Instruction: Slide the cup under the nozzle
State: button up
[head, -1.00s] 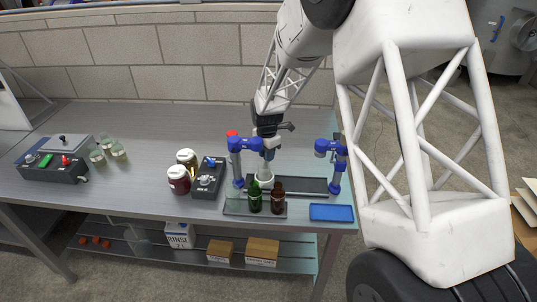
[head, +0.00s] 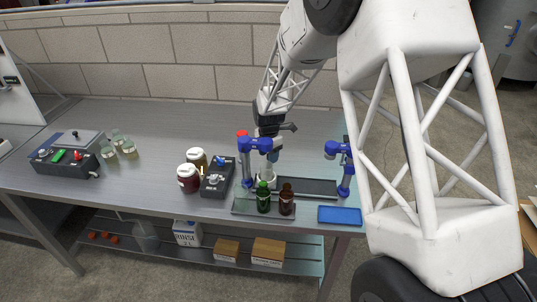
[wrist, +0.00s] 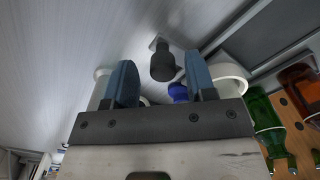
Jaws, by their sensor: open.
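My gripper (head: 272,154) is open above the bench beside the left blue nozzle stand (head: 252,146). In the wrist view its two blue-grey fingers (wrist: 161,82) are apart with nothing held between them. A pale cup (head: 268,178) stands low by the left stand, behind the bottles, partly hidden. In the wrist view a white round rim (wrist: 233,78) shows beyond the right finger, partly covered by it; it looks like the cup. Another white round shape (wrist: 100,88) is behind the left finger; I cannot tell what it is. A second blue stand (head: 345,160) is to the right.
A green bottle (head: 263,198) and a brown bottle (head: 286,200) stand on a front tray (head: 241,206). A dark tray (head: 318,187) lies between the stands, a blue tray (head: 340,215) at the front right edge. Jars (head: 188,179) and a control box (head: 217,179) are left.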

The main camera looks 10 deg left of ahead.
jog(key=shift+r, duration=0.1)
jog(key=shift+r, duration=3.75)
jog(key=shift+r, duration=0.1)
